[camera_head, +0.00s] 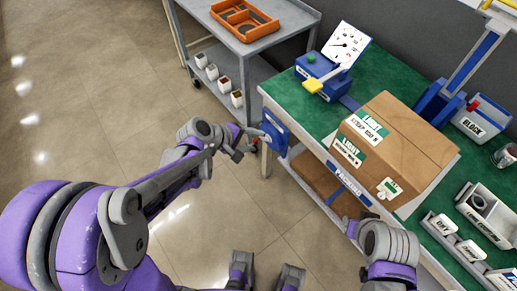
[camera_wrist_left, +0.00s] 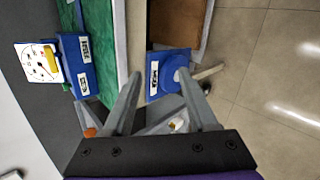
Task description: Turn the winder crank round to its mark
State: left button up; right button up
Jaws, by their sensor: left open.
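The winder is most likely the blue box (camera_head: 274,133) on the near left end of the bench. In the left wrist view the blue box (camera_wrist_left: 157,84) carries a white label, a round blue hub and a pale crank handle (camera_wrist_left: 207,72) sticking out to the right. My left gripper (camera_head: 252,140) is open and empty beside it. In the left wrist view its fingers (camera_wrist_left: 159,75) point towards the box, with the right fingertip close to the hub. I cannot make out the mark. My right arm (camera_head: 388,245) is at the lower right; its fingers are not clear.
The green bench (camera_head: 285,92) holds a large cardboard box (camera_head: 400,140) and a blue device (camera_head: 322,75) with a dial board and yellow knob. A grey cart (camera_head: 262,38) with an orange tray stands behind left. Small bins (camera_head: 468,248) line the right. The floor at left is free.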

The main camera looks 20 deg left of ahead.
pick_arm(q)
jog(key=w+a+f+n+t+h+b, duration=0.1)
jog(key=w+a+f+n+h+b, duration=0.2)
jog(key=f, duration=0.4)
jog(key=w+a+f+n+t+b, duration=0.1)
jog(key=w+f+n+t+b, duration=0.2)
jog(key=f, duration=0.4)
jog(key=n+t+h+b, duration=0.2)
jog(key=n+t+b, duration=0.3)
jog(key=n, duration=0.4)
send_near(255, 140)
jog(key=shift+g, duration=0.7)
jog(key=b+x, duration=0.1)
jog(key=x, duration=0.8)
jog(key=shift+w+d+b, duration=0.1)
jog(key=shift+w+b, duration=0.25)
jog(key=shift+w, duration=0.1)
jog(key=shift+r, duration=0.1)
grip_shut()
